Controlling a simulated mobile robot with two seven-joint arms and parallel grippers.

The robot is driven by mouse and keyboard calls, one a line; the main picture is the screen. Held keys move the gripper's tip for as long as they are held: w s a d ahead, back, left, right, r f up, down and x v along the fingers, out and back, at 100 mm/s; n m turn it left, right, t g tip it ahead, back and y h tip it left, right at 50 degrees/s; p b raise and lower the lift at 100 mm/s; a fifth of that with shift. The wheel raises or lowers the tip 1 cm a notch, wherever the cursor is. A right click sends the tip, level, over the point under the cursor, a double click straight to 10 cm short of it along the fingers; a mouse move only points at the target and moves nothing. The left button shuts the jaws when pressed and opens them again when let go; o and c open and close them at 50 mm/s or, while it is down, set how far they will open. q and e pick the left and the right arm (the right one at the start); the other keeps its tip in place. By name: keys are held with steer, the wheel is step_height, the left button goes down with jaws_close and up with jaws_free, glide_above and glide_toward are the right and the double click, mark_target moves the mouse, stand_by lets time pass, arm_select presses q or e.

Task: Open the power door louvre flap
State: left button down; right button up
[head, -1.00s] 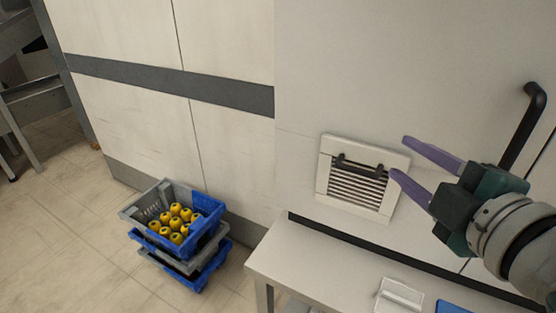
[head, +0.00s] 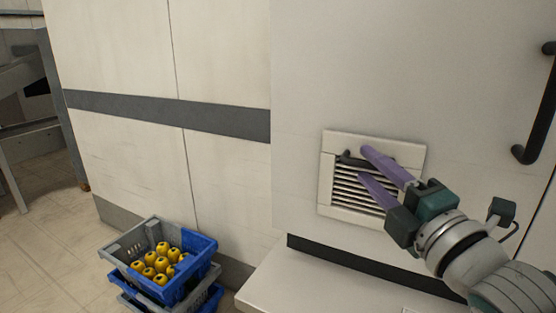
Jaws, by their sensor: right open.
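The louvre flap (head: 345,193) is a white square frame with dark horizontal slats, set in the pale door panel right of centre. A dark bar handle (head: 353,159) runs along its upper part. My right gripper (head: 363,163) comes in from the lower right, with its two purple fingers open and pointing left. Its fingers overlap the handle and the upper right of the slats in the picture. They hide the right part of the handle. I cannot tell whether they touch it. My left gripper is not in view.
A pale bench (head: 275,283) stands below the flap, with a dark strip (head: 350,262) along the wall above it. Stacked blue and grey crates (head: 205,255) with yellow fruit stand on the floor at left. A black vertical handle (head: 541,110) is at the far right.

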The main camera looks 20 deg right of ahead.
steer(key=shift+w+d+r, duration=0.1)
steer(key=shift+w, duration=0.95)
jaws_close()
stand_by(0.7)
